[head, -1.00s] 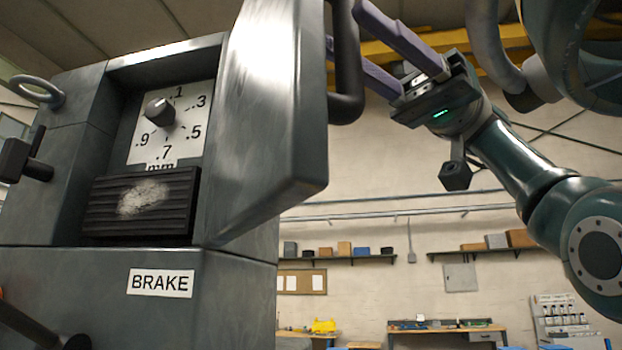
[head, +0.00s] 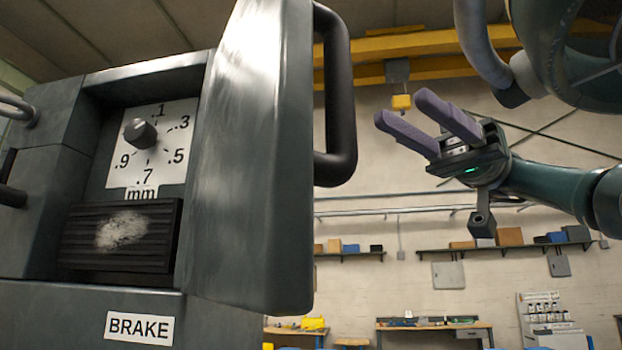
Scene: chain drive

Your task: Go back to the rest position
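My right gripper (head: 413,118) is in the upper right of the head view. Its two purple fingers are apart with nothing between them. It points left toward the black door handle (head: 340,95) and is clear of it. The grey door (head: 255,160) of the brake housing stands open. My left gripper is not in view.
The brake housing (head: 50,300) fills the left side, with a dial (head: 150,145), a dark ribbed block (head: 120,238) and a BRAKE label (head: 139,328). Free air lies between the door and my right gripper. Shelves (head: 505,248) and a workbench (head: 435,328) are far behind.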

